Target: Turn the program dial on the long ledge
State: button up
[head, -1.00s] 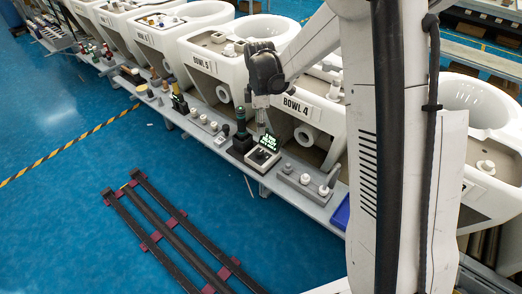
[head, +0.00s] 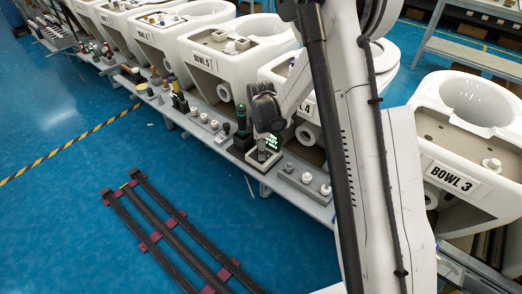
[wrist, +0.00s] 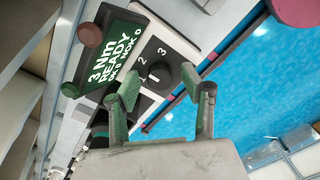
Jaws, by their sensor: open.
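In the head view the display (head: 273,142) stands on the long ledge (head: 309,204), and my arm partly covers the dial's panel. My gripper (wrist: 160,86) is open, with one finger on each side of the dial in the picture. I cannot tell whether either finger touches it.
A grey block with pale knobs (head: 306,178) sits right of the panel on the ledge. A dark post with a green top (head: 241,121) stands close on the left. Toilet bowls (head: 212,55) line the back.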

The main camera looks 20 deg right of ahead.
jog(key=shift+f, duration=0.1)
jog(key=shift+c, duration=0.5)
grip_shut()
jog(key=shift+m, duration=0.3)
jog(key=shift+f+m+b, duration=0.1)
jog(key=shift+m+b, duration=0.75)
jog(key=shift+m, duration=0.15)
jog(key=m+b, duration=0.1)
jog(key=m, duration=0.2)
jog(key=shift+m+b, duration=0.3)
jog(key=m+b, duration=0.1)
jog(key=m, duration=0.4)
jog(key=shift+m+b, duration=0.3)
jog(key=shift+b, duration=0.1)
